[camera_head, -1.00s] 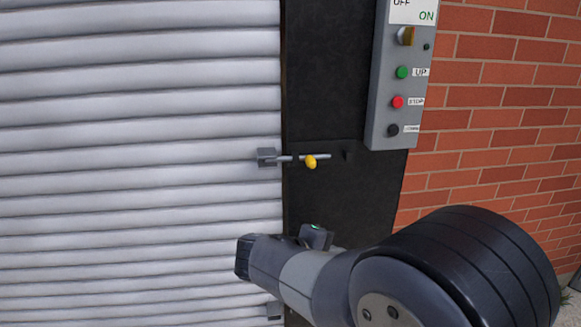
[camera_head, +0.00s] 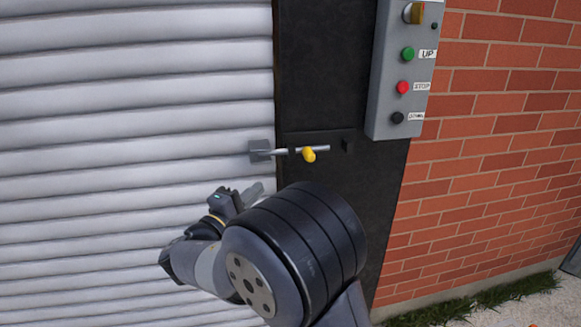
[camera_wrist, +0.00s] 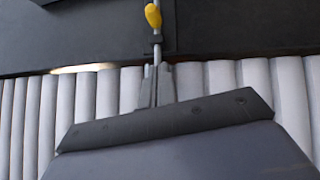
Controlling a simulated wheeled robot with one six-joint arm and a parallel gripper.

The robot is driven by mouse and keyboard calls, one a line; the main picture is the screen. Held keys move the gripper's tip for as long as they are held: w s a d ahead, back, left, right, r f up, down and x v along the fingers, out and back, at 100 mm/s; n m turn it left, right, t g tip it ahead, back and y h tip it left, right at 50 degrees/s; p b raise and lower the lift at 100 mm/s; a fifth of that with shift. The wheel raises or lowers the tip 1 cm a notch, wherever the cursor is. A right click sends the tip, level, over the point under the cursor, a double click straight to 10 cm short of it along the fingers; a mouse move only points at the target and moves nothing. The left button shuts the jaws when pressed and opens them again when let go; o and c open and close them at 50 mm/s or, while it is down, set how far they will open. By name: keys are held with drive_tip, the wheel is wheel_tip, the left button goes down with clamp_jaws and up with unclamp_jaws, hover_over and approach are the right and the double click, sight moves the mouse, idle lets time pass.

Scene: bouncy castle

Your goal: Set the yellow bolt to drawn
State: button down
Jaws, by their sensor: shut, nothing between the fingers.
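The bolt is a thin metal rod with a yellow knob (camera_head: 308,154), mounted on the black door post. In the head view the rod's left end reaches the grey keeper (camera_head: 259,149) on the shutter. My gripper (camera_head: 256,189) is below and slightly left of the knob, apart from it, shut and empty. In the wrist view the yellow knob (camera_wrist: 153,16) is at the top, with the rod running down from it toward my closed fingers (camera_wrist: 155,82). The fingers partly cover the lower end of the rod and the area around the keeper.
A grey control box (camera_head: 402,70) with buttons hangs on the post, above and right of the bolt. The slatted shutter (camera_head: 130,130) fills the left. A brick wall (camera_head: 490,140) stands at right.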

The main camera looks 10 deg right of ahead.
drive_tip(key=s+d+x, duration=0.2)
drive_tip(key=x, duration=1)
drive_tip(key=shift+w+d+r+p, duration=0.25)
drive_tip(key=shift+d+p, duration=0.05)
drive_tip(key=shift+d, duration=0.05)
drive_tip(key=d+b, duration=0.5)
drive_tip(key=d, duration=0.3)
